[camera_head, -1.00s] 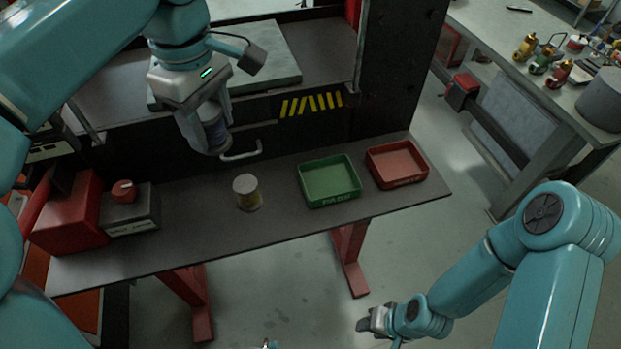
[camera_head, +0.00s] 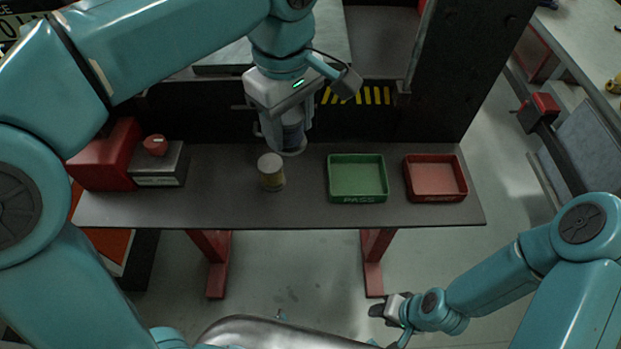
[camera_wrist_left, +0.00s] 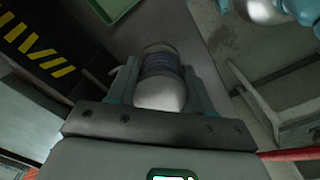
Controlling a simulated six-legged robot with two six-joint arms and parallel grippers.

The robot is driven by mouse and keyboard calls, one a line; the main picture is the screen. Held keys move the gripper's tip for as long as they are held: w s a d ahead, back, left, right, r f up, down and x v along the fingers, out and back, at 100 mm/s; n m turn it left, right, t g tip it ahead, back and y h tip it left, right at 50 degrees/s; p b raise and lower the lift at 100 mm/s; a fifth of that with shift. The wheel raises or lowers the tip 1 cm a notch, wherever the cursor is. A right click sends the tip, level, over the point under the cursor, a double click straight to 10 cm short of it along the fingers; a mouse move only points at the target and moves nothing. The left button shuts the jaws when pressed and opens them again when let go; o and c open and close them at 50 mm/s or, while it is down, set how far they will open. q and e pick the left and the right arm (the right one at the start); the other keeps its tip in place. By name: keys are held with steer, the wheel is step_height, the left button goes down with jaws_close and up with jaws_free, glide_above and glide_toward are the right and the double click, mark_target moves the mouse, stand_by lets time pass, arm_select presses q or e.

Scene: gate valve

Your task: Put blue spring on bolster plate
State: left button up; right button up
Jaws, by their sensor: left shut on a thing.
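My left gripper (camera_head: 286,142) is shut on the blue spring (camera_head: 293,132), a dark blue coil with pale ends. In the left wrist view the spring (camera_wrist_left: 160,66) sits between the two fingers. The gripper holds it upright in front of the press, near the back edge of the grey shelf; the exact height is hard to tell. The bolster plate (camera_head: 335,50) is the pale grey slab behind, partly hidden by my left arm. My right gripper (camera_head: 388,308) hangs low at the right, away from the shelf; its finger opening is too small to tell.
A yellowish spring (camera_head: 272,174) with a pale top stands on the shelf (camera_head: 230,207). A green PASS tray (camera_head: 357,178) and a red tray (camera_head: 435,179) are to the right. A grey box with a red button (camera_head: 158,165) is at left. A dark press column (camera_head: 460,70) rises at right.

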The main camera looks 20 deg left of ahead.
arm_select(q)
step_height(320, 180, down, 11)
steer(key=shift+f, duration=0.2)
step_height(320, 180, down, 4)
steer(key=shift+r, duration=0.15)
steer(key=shift+f, duration=0.35)
steer(key=shift+b, duration=0.3)
steer(key=shift+f, duration=0.1)
steer(key=o, duration=1.3)
